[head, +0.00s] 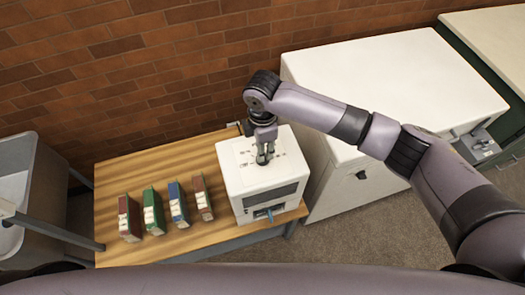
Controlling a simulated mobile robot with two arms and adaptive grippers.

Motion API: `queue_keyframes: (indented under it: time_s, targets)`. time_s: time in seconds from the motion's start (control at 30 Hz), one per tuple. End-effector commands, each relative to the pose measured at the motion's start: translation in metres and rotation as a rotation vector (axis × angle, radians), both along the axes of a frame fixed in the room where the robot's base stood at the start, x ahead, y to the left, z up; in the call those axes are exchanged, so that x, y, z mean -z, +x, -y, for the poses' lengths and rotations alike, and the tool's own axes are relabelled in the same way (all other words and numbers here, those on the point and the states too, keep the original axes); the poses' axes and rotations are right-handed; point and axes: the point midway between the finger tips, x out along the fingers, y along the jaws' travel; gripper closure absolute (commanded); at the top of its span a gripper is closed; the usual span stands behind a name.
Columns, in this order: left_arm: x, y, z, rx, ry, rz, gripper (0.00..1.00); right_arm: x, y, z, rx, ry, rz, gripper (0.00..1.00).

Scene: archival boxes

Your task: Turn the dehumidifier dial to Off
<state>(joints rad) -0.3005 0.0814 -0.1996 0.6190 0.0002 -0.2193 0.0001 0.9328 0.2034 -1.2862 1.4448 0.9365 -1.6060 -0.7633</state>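The dehumidifier (262,180) is a white box with a dark front panel, at the right end of the wooden table in the head view. Small dark marks show on its top face. My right gripper (265,156) points down at the middle of that top face, with its fingertips at or just above the surface. The fingers look close together. The dial is hidden or too small to make out under the fingers, so I cannot tell whether they hold it. My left gripper is not in view.
Several red, green and blue boxes (153,208) stand in a row on the wooden table (125,175), left of the dehumidifier. A large white cabinet (395,85) stands close on the right. A grey bin-like unit (15,175) is at the left. A brick wall closes the back.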

Motion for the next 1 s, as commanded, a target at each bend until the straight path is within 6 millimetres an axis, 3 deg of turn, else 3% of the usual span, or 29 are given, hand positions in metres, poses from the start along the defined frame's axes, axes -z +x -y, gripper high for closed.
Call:
queue_keyframes:
  time_s: [0.2,0.4,1.0]
  targets:
    - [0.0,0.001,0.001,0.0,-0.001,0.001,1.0,-0.049,0.001,0.0,0.0,0.0,0.004,0.7]
    - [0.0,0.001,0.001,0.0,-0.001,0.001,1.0,-0.077,0.001,0.0,0.001,0.001,0.002,0.7]
    - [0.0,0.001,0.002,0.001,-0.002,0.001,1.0,-0.085,0.0,0.0,0.0,0.0,0.0,0.7]
